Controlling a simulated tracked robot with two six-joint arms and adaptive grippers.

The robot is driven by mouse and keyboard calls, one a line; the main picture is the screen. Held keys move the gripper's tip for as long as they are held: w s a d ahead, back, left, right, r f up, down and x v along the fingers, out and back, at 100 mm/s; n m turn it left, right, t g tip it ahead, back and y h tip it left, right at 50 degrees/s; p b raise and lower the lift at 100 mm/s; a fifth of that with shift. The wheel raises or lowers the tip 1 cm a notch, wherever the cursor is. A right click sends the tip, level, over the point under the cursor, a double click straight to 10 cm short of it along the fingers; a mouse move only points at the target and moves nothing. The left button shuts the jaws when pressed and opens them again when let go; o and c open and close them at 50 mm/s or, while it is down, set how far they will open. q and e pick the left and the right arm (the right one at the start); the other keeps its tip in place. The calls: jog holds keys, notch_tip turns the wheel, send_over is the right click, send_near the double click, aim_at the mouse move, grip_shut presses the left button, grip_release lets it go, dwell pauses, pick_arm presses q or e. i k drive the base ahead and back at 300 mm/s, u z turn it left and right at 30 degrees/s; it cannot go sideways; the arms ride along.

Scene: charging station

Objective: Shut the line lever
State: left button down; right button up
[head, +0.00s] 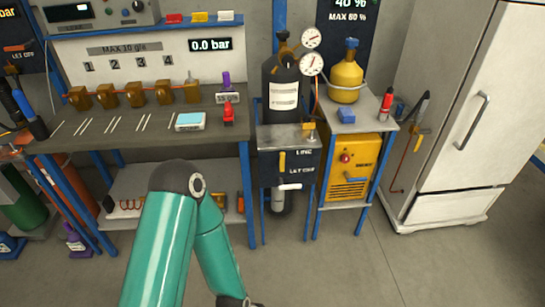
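A dark panel (303,162) marked LINE, with a second label below it that seems to read LET OFF, is on the front of the stand under the black gas bottle (283,88). A yellow upright lever (282,162) is beside the LINE label. A white lever (290,186) lies level below the lower label. I take the yellow one as the line lever, but its exact setting cannot be read. One teal arm of mine bends up at the bottom centre, its forearm running down out of the picture. Neither gripper shows.
A workbench (120,128) with brass valves and a 0.0 bar display (210,45) stands at the left. A yellow machine (347,165) and a yellow bottle (346,78) are right of the panel. A white fridge (470,110) is farther right. Floor in front is clear.

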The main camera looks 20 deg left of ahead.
aim_at(282, 162)
jog(key=i, duration=0.85)
jog(key=z, duration=0.05)
